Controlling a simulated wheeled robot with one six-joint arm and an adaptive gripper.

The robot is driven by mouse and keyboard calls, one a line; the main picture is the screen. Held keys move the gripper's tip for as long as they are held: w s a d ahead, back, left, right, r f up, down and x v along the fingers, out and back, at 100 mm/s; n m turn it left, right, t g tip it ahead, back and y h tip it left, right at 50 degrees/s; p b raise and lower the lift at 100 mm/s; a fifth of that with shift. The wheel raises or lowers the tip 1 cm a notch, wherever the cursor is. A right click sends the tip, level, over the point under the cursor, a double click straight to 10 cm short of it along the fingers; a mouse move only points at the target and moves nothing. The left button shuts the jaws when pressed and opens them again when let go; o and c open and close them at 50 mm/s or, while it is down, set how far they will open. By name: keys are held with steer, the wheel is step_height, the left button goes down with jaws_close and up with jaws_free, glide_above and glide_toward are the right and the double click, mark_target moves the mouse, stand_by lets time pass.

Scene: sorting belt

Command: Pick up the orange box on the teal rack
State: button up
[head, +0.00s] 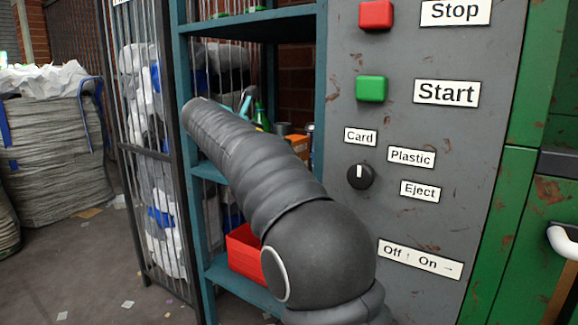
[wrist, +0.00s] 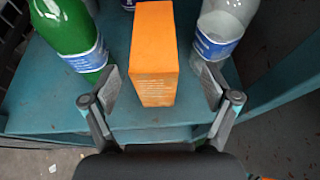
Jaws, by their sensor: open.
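The orange box (wrist: 154,52) stands upright on the teal rack (wrist: 30,85) in the wrist view, near the shelf's front edge. My gripper (wrist: 162,86) is open, with one finger on each side of the box's near end. The fingers look apart from the box, the right one by a wider gap. In the head view a small part of the orange box (head: 298,144) shows past my arm on the middle shelf of the teal rack (head: 319,90). My gripper is hidden behind my arm there.
A green bottle (wrist: 66,32) stands close left of the box, and a clear bottle (wrist: 222,28) close right. A red bin (head: 243,255) sits on the lower shelf. A grey control panel (head: 455,150) stands right of the rack, a mesh cage (head: 150,80) left.

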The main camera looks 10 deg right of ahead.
steer(key=x, duration=0.7)
steer(key=shift+w+r, duration=0.35)
steer(key=shift+w, duration=0.1)
steer(key=c, duration=0.9)
